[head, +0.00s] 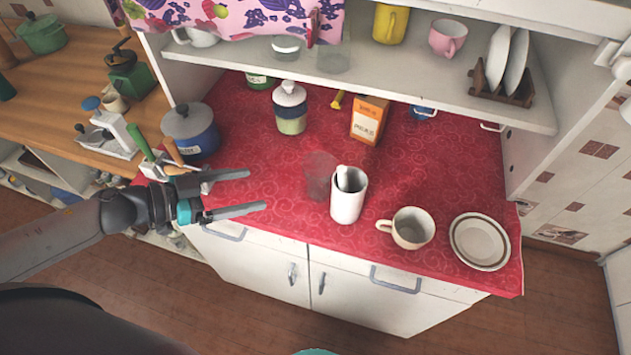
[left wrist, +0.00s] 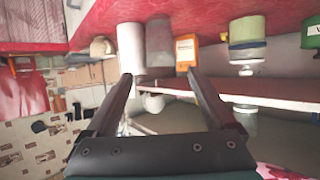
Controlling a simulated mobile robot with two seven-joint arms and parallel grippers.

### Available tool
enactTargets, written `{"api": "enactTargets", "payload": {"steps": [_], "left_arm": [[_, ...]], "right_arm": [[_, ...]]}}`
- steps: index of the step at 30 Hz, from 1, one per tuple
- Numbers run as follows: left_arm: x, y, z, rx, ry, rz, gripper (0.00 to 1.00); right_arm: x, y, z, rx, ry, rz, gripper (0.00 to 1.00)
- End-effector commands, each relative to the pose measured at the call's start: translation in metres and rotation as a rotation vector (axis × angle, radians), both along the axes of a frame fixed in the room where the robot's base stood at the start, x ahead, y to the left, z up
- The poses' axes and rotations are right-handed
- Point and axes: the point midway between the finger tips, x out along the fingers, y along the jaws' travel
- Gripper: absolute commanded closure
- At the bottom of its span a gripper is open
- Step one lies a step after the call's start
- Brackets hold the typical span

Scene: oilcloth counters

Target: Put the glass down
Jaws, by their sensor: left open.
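A see-through greyish glass (head: 319,176) stands upright on the red oilcloth (head: 400,178), just left of a white cylindrical mug (head: 346,202). My left gripper (head: 257,190) is open and empty, to the left of the glass, with its fingers pointing towards it and a gap between. In the left wrist view, which is upside down, the glass (left wrist: 160,44) shows beyond the open fingers of my left gripper (left wrist: 160,75), beside the white mug (left wrist: 131,48). My right gripper does not show.
A cup (head: 411,229) and plates (head: 479,243) stand to the right. An orange-and-white box (head: 369,121), a lidded jar (head: 290,108) and a blue pot (head: 192,132) stand behind. A white shelf (head: 420,100) overhangs the back. The oilcloth between gripper and glass is clear.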

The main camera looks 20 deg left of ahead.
Motion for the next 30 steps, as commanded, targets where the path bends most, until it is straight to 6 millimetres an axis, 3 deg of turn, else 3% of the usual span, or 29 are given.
{"api": "enactTargets", "payload": {"steps": [21,30], "left_arm": [[0.053,-0.056,-0.029,0.000,-0.008,-0.005,0.11],[0.063,-0.068,-0.037,0.000,-0.006,-0.006,0.11]], "right_arm": [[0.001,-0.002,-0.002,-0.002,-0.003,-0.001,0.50],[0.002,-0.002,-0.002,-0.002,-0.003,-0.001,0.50]]}}
